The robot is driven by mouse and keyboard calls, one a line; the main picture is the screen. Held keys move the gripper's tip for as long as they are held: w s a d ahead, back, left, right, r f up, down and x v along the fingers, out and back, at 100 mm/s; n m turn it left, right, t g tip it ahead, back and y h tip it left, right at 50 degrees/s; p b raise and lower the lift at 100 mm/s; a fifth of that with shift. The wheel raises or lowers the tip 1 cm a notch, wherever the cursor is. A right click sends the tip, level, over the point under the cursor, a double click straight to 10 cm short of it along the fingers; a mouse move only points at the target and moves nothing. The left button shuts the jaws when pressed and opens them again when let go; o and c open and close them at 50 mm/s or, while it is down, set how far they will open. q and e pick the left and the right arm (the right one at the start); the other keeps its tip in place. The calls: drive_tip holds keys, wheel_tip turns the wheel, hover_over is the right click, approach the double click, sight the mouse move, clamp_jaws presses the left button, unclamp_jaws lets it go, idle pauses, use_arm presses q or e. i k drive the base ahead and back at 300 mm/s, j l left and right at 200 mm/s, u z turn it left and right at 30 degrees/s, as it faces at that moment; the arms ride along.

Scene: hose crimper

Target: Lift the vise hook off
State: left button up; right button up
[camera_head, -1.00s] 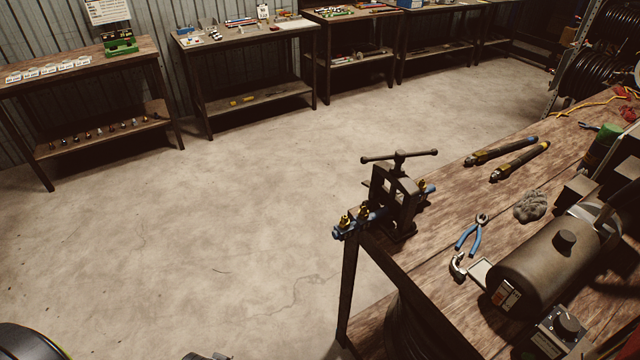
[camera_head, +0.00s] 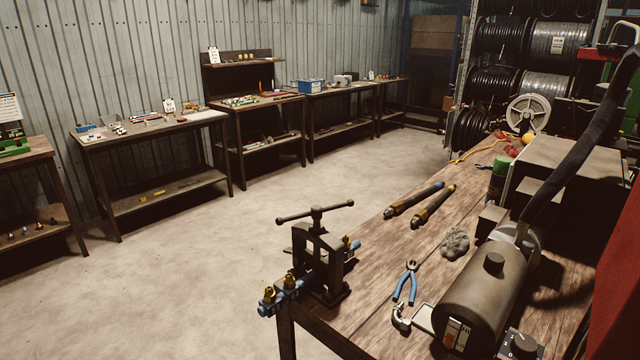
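The dark metal vise (camera_head: 318,262) stands upright at the near left corner of the wooden workbench (camera_head: 380,240), with a T-shaped screw handle (camera_head: 316,211) on top. A blue bar with brass fittings (camera_head: 285,289) passes through the vise's frame and sticks out past the bench edge on the left. I cannot make out which part of the vise is the hook. Neither of my grippers shows in this view.
Pliers with blue handles (camera_head: 405,284), a small metal fitting (camera_head: 401,318), grey wool (camera_head: 455,243) and two hose pieces (camera_head: 433,206) lie on the bench. A large cylindrical machine (camera_head: 485,290) stands at right. Open floor (camera_head: 180,275) lies left of the bench.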

sight(289, 250)
drive_tip(key=j+z, duration=0.1)
drive_tip(key=z, duration=0.35)
drive_tip(key=j+z, duration=0.15)
drive_tip(key=z, duration=0.25)
drive_tip(key=j+z, duration=0.3)
drive_tip(key=j, duration=0.45)
drive_tip(key=j+z, duration=0.3)
drive_tip(key=j, duration=0.5)
drive_tip(key=k+j+z, duration=0.1)
drive_tip(key=j+z, duration=0.2)
drive_tip(key=j, duration=0.45)
drive_tip(key=k+j, duration=0.1)
drive_tip(key=j, duration=0.35)
drive_tip(key=k+j, duration=0.1)
drive_tip(key=j, duration=0.75)
drive_tip(key=k, duration=0.05)
